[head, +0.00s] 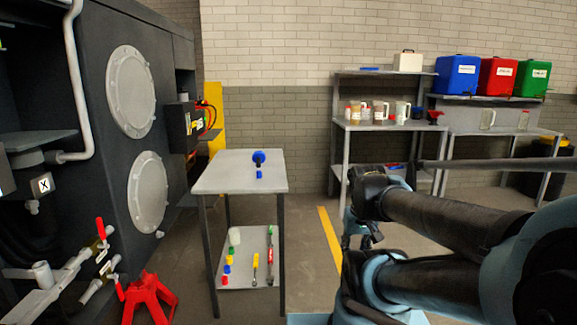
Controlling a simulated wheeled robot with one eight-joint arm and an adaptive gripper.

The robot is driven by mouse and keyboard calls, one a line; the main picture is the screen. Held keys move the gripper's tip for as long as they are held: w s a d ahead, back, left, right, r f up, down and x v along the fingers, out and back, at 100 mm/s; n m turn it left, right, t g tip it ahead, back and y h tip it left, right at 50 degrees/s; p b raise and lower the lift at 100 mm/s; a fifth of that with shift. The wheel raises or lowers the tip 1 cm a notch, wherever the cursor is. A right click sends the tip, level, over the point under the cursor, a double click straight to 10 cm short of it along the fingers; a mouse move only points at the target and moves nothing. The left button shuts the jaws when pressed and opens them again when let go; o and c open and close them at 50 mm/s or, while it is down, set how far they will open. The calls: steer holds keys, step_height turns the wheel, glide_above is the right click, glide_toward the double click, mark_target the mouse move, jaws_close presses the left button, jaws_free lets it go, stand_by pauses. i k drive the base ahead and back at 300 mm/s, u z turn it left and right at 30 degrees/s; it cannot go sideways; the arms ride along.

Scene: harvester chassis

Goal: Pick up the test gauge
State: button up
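A small blue round item with a dark part at its left (259,157), which looks like the test gauge, is on the grey top of the small table (225,172). A smaller blue piece (259,174) lies just in front of it; I cannot tell whether it is a separate part. My folded arm fills the right side of the head view, to the right of the table and apart from it. I cannot make out my gripper's fingers in this view. Nothing of my arm touches the blue item.
A red jack stand (148,298) is at front left, beside the dark machine chassis (98,50). A bench with mugs (363,126) stands at the back. Floor between table and bench is clear.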

mark_target(258, 157)
steer(key=z, duration=0.1)
steer(key=k, duration=0.35)
steer(key=z, duration=0.8)
steer(key=i, duration=1.15)
steer(key=u, duration=0.5)
steer(key=i, duration=0.9)
steer(key=u, duration=0.65)
